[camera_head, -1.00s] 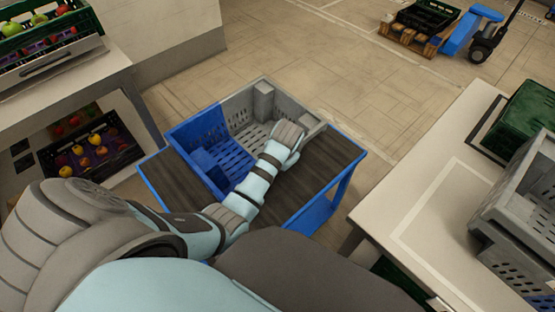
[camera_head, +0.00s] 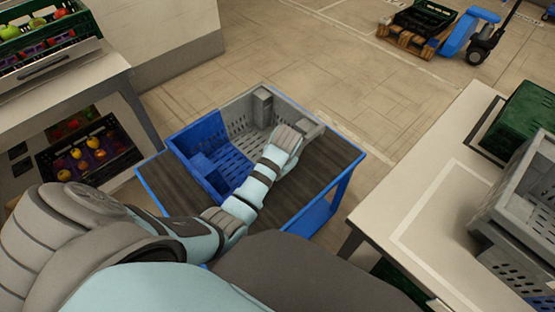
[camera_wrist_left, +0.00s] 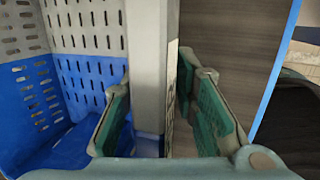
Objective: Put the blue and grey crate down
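My left gripper (camera_head: 283,150) is at the crate's right grey wall. In the left wrist view the green-padded fingers (camera_wrist_left: 160,100) lie on both sides of that wall (camera_wrist_left: 150,60), their tips close against it. My right gripper is not in view.
A white table (camera_head: 425,185) at the right bears a green crate (camera_head: 520,115) and a grey crate (camera_head: 510,215). A shelf at the left holds fruit crates (camera_head: 90,160). A pallet truck (camera_head: 470,35) stands far off. The floor behind the conveyor is clear.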

